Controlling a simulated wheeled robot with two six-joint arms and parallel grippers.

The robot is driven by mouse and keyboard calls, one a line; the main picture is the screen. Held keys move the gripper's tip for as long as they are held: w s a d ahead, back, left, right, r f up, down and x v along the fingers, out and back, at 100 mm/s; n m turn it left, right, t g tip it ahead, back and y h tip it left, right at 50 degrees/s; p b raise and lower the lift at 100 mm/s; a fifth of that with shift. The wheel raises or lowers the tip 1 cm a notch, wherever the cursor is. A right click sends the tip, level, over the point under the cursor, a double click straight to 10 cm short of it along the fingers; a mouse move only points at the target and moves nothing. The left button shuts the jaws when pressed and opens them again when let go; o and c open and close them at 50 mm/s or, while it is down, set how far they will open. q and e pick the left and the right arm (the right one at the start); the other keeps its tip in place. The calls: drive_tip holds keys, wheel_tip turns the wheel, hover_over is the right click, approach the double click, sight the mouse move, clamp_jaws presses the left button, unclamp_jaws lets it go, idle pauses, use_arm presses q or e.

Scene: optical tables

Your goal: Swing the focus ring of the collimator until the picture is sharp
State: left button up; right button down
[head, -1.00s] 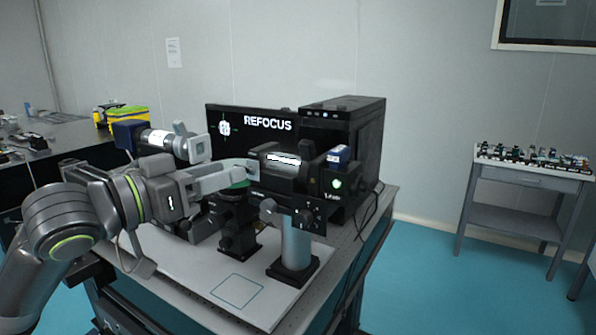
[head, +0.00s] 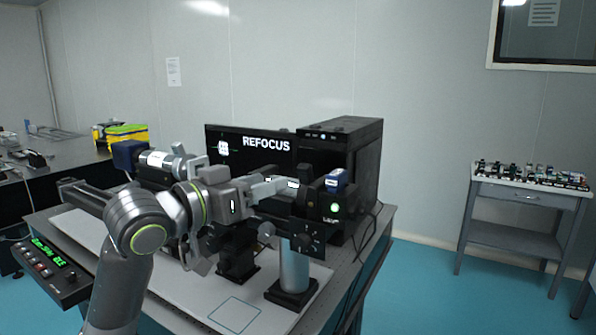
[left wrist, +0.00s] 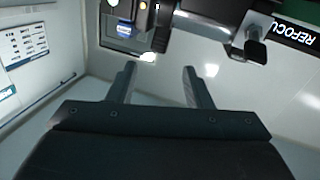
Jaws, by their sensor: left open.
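The collimator (head: 312,201) is a dark barrel on a silver post (head: 295,265). A dark upright tab (head: 308,174), perhaps the lever of its focus ring, stands by the barrel. A black tab (left wrist: 256,50) also shows in the left wrist view, right of and beyond the fingers. My left gripper (head: 279,186) is in front of the barrel and covers much of it; contact cannot be told. In the left wrist view my gripper (left wrist: 160,82) is open, with nothing between its fingers. The monitor (head: 270,157) reads REFOCUS beside a small white figure. My right gripper is not in view.
A black box (head: 360,165) stands behind the collimator. A silver-and-blue camera-like unit (head: 155,159) is to the left. A lit control panel (head: 50,268) is at the table's left edge. A white board (head: 190,300) has bare room in front. A side table (head: 520,200) stands right.

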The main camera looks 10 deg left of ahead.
sight(300, 172)
use_arm(q)
drive_tip(key=p+x, duration=0.1)
drive_tip(key=x, duration=0.8)
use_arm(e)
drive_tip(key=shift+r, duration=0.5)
